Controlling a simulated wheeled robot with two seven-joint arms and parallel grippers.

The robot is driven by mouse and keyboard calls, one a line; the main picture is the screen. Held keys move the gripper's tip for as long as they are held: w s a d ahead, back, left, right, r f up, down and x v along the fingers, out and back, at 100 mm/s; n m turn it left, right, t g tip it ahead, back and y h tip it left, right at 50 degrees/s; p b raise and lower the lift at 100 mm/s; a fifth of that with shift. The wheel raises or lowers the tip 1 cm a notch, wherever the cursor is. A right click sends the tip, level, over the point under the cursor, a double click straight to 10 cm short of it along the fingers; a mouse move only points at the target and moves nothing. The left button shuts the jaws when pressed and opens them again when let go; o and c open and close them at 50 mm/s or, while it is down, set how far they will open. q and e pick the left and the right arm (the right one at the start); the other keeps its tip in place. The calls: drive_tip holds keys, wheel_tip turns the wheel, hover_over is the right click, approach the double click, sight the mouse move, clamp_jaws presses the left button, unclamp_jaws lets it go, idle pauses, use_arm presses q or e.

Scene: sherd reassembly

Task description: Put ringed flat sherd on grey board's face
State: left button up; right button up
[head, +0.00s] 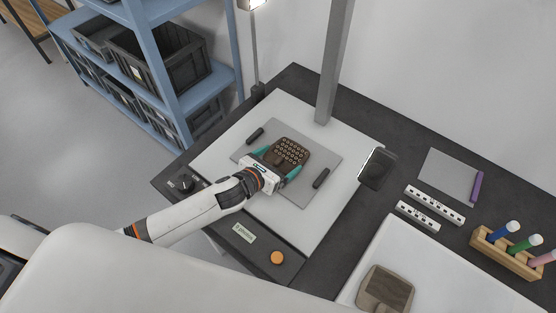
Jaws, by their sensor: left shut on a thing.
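The ringed flat sherd (291,149) is brown and covered with rows of small pale rings. My left gripper (279,160) is shut on it, with one teal finger at each side. The sherd is over the middle of the grey board (322,150), a square lying on a larger white sheet. I cannot tell whether the sherd touches the board's face. The gripper body hides the sherd's near edge. My right gripper is not in view.
Two dark bars (321,178) flank the sherd on the board. A grey post (334,65) stands behind, and a dark panel (377,168) is at the right. Another brown sherd (385,289) lies on a white surface at lower right. Markers in a wooden rack (506,253) stand far right.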

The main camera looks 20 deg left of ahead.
use_arm(q)
drive_tip(key=o, duration=0.7)
drive_tip(key=shift+f, duration=0.15)
drive_tip(key=shift+r, duration=0.25)
drive_tip(key=v, duration=1.2)
